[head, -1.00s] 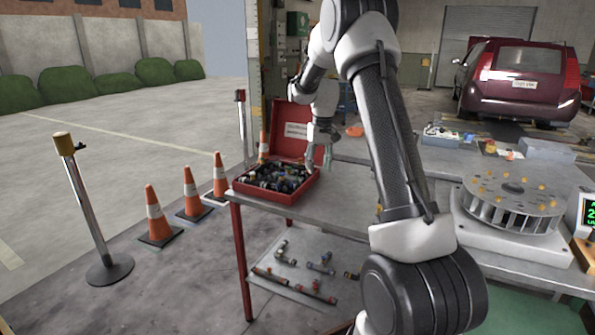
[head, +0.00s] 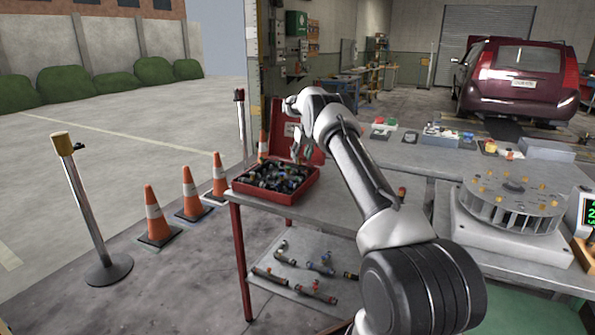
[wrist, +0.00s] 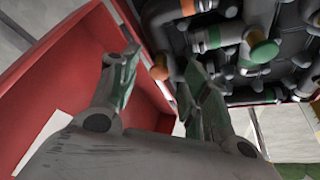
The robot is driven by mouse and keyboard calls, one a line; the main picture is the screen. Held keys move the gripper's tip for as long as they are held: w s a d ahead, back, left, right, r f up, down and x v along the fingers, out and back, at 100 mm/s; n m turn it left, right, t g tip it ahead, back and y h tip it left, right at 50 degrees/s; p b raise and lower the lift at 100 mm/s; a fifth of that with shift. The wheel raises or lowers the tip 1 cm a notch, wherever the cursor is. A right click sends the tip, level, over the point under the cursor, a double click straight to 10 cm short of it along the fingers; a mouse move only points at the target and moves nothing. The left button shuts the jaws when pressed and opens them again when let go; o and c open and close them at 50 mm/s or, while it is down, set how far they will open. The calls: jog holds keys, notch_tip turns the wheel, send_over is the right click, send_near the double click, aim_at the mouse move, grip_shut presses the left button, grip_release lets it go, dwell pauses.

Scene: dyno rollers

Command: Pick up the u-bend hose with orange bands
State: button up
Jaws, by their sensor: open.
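An open red box (head: 262,194) full of dark hoses and fittings stands on the table's left corner in the head view. In the wrist view, a dark bent hose (wrist: 162,28) at the top shows orange near its ends; I cannot tell for sure that it is the u-bend hose. In the head view my gripper (head: 302,150) is above the back of the box, near the lid.
The raised red lid (wrist: 70,85) is close to my left finger in the wrist view. Several pipe pieces (head: 318,268) lie on the lower shelf. A round metal carousel (head: 512,205) stands on the table at right. Cones and a post stand left of the table.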

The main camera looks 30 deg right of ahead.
jog(key=shift+x, duration=1.1)
jog(key=shift+s, duration=0.1)
jog(key=shift+c, duration=0.2)
grip_shut()
jog(key=shift+r, duration=0.15)
notch_tip(320, 180, up, 9)
jog(key=shift+r, duration=0.1)
jog(key=shift+s+a+f, duration=0.15)
jog(key=shift+f, duration=1.45)
jog(key=shift+s+a+f, duration=0.15)
jog(key=shift+f, duration=1.5)
